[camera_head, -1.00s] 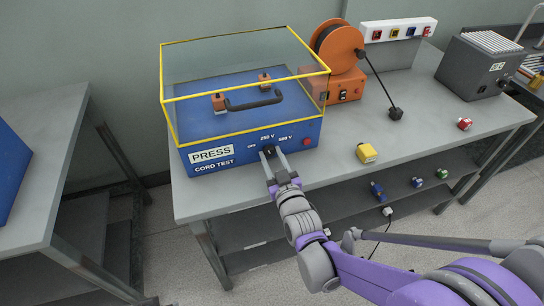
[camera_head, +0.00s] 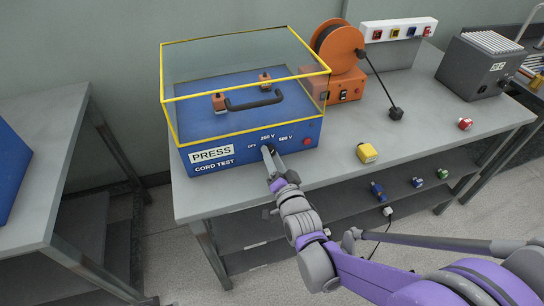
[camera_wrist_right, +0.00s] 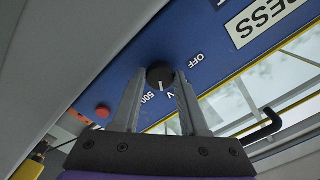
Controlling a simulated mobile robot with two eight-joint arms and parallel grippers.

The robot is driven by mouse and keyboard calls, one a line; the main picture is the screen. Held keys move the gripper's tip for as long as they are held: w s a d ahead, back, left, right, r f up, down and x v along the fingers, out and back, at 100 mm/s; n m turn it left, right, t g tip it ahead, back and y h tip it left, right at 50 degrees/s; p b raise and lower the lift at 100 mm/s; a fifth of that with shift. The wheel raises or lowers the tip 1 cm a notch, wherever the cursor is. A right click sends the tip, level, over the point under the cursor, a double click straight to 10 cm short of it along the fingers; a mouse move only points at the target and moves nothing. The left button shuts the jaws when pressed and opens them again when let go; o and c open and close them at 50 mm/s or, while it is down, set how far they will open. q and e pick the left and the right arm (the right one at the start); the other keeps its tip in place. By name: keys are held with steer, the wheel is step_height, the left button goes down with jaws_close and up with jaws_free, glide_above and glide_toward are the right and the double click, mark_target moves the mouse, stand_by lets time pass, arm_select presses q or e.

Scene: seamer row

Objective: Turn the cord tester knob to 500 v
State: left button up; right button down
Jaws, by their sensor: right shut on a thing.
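The blue cord tester (camera_head: 230,158) stands on the grey bench, marked PRESS, CORD TEST, OFF, 250 V and 500 V. Its round black knob (camera_wrist_right: 160,75) shows in the right wrist view, with a white pointer line facing down the picture, toward the partly hidden label next to 500. My right gripper (camera_head: 267,150) is at the tester's front face, shut on the knob, one finger on each side. In the head view the fingers mostly cover the knob. My left gripper is not in view.
A yellow-framed clear cover (camera_head: 245,83) rises over the tester. A red button (camera_head: 308,142) sits right of the knob. A yellow block (camera_head: 367,153) and a red plug (camera_head: 464,124) lie on the bench (camera_head: 420,150). An orange reel (camera_head: 338,46) stands behind.

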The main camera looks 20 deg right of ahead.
steer(key=m, duration=0.5)
steer(key=shift+m, duration=0.3)
stand_by(0.4)
steer(key=shift+c, duration=2.1)
jaws_free()
steer(key=s, duration=1)
steer(key=shift+s+d+p, duration=0.2)
steer(key=shift+s+p, duration=0.2)
